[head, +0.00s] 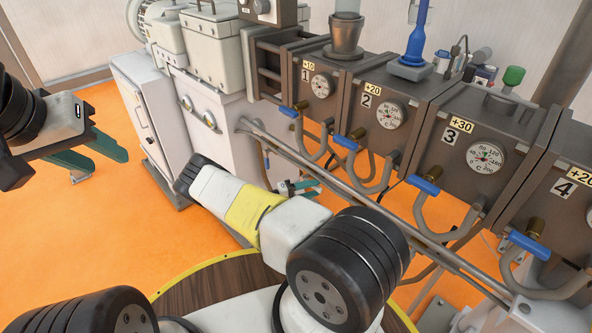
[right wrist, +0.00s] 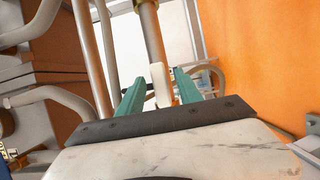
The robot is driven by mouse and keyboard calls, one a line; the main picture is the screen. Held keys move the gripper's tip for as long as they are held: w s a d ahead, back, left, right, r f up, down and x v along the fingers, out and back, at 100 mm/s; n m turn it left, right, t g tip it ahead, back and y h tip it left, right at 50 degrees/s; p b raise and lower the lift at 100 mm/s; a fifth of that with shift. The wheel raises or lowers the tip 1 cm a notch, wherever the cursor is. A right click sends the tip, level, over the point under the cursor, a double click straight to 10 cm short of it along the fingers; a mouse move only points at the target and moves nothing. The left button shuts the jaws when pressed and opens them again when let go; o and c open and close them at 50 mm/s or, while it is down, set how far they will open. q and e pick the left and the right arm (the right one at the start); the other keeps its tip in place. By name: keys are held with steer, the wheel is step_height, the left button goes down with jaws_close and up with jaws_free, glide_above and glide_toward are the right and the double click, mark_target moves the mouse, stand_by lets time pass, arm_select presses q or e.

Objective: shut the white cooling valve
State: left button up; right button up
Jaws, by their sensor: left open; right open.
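A white lever-like handle (right wrist: 160,84), which looks like the white cooling valve, shows in the right wrist view below a metal pipe. It lies between the two teal fingers of my right gripper (right wrist: 158,92), with gaps visible on both sides. The gripper is open, and I cannot tell how deep the handle sits between the fingers. In the head view only a small part of my right gripper (head: 304,186) shows beyond my arm, and I cannot make out the white handle there. My left gripper (head: 108,160) is open and empty at the left, above the orange floor.
Grey barrel blocks numbered 1 (head: 318,88), 2 (head: 386,118), 3 (head: 480,158) and 4 carry dials and blue-handled valves (head: 424,185). Long metal rails (head: 370,200) run beneath them. A white cabinet (head: 150,120) stands at the left. Orange floor is open in front.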

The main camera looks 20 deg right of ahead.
steer(key=shift+d, duration=0.1)
jaws_close()
stand_by(1.4)
